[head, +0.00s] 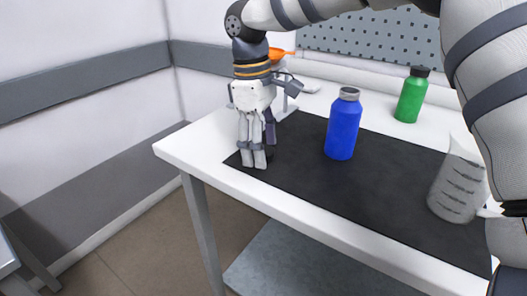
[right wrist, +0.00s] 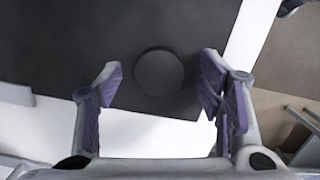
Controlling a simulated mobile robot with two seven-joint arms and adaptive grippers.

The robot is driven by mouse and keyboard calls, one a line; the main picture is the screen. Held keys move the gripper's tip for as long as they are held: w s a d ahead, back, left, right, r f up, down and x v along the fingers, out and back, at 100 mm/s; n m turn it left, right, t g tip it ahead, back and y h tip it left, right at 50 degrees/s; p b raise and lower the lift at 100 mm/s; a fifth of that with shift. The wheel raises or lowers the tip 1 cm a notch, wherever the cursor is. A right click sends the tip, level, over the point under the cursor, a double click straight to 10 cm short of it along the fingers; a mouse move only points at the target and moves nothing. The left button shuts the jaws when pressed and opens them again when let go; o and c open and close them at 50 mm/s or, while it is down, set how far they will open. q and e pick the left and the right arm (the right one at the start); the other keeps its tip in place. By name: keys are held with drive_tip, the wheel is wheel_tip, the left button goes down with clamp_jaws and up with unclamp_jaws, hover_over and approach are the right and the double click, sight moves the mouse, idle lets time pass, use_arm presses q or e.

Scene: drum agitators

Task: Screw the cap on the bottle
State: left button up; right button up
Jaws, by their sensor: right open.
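A blue bottle (head: 342,128) stands upright on the black mat, with a grey top (head: 349,94); I cannot tell whether that top is a bare neck or a lid. A dark round disc, which looks like the cap (right wrist: 160,72), lies on the mat in the right wrist view. My right gripper (head: 254,156) points down over the mat's left end, to the left of the blue bottle. It is open and empty, and the disc shows between and beyond its fingers. In the head view the disc is hidden. My left gripper is not in view.
The black mat (head: 383,183) lies on a white table (head: 195,148). A green bottle (head: 411,96) with a dark cap stands behind the blue one. A clear marked beaker (head: 457,185) stands at the right. An orange object (head: 279,53) is behind my right gripper.

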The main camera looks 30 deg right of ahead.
drive_tip(key=c, duration=0.8)
drive_tip(key=shift+r, duration=0.3)
wheel_tip(320, 180, up, 2)
drive_tip(key=shift+r, duration=0.2)
drive_tip(key=s+a+r, duration=0.1)
drive_tip(key=a+r, duration=0.2)
drive_tip(key=a, duration=0.1)
drive_tip(key=s+a+r, duration=0.2)
drive_tip(key=a+r, duration=0.1)
drive_tip(key=a, duration=0.1)
drive_tip(key=s+a+r+p, duration=0.1)
drive_tip(key=s+a+r, duration=0.1)
drive_tip(key=a+r, duration=0.2)
drive_tip(key=shift+s+a, duration=0.15)
drive_tip(key=shift+a, duration=0.35)
